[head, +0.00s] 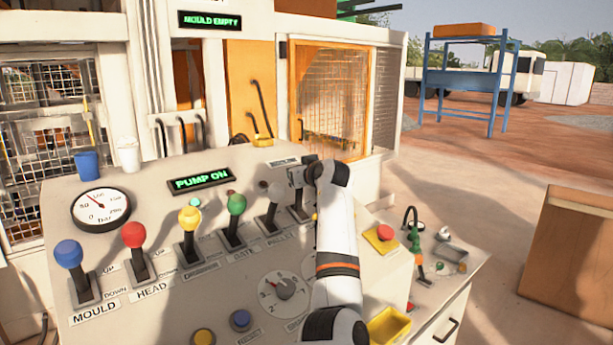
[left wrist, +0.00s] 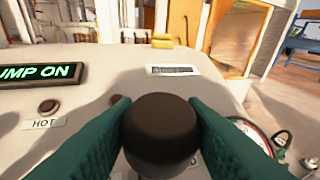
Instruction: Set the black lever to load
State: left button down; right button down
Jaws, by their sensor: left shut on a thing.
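The black lever's round knob (left wrist: 160,130) is between the two green fingers of my left gripper (left wrist: 160,120) in the left wrist view. The fingers are shut on it from both sides. In the head view my left gripper (head: 297,176) is at the top of the rightmost lever in the row, hiding its knob. The lever's slotted base (head: 300,213) shows just below. My arm covers the area right of it, and I cannot read that lever's label or its exact tilt. My right gripper is not in view.
Blue (head: 68,254), red (head: 133,235), yellow (head: 190,218), green (head: 237,204) and grey (head: 274,191) levers stand to the left. A sign (head: 201,180) reads PUMP ON; another (head: 210,21) reads MOULD EMPTY. A red button (head: 384,233) is right of my arm.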

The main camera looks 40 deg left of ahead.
pick_arm(q)
jog(key=shift+a+r, duration=0.1)
jog(key=shift+a, duration=0.45)
jog(key=c, duration=1.1)
grip_release()
jog(key=shift+o, duration=0.9)
jog(key=shift+a, duration=0.15)
jog(key=shift+d, duration=0.35)
jog(key=b+v, duration=0.4)
jog(key=v, duration=0.7)
jog(key=shift+s, duration=0.2)
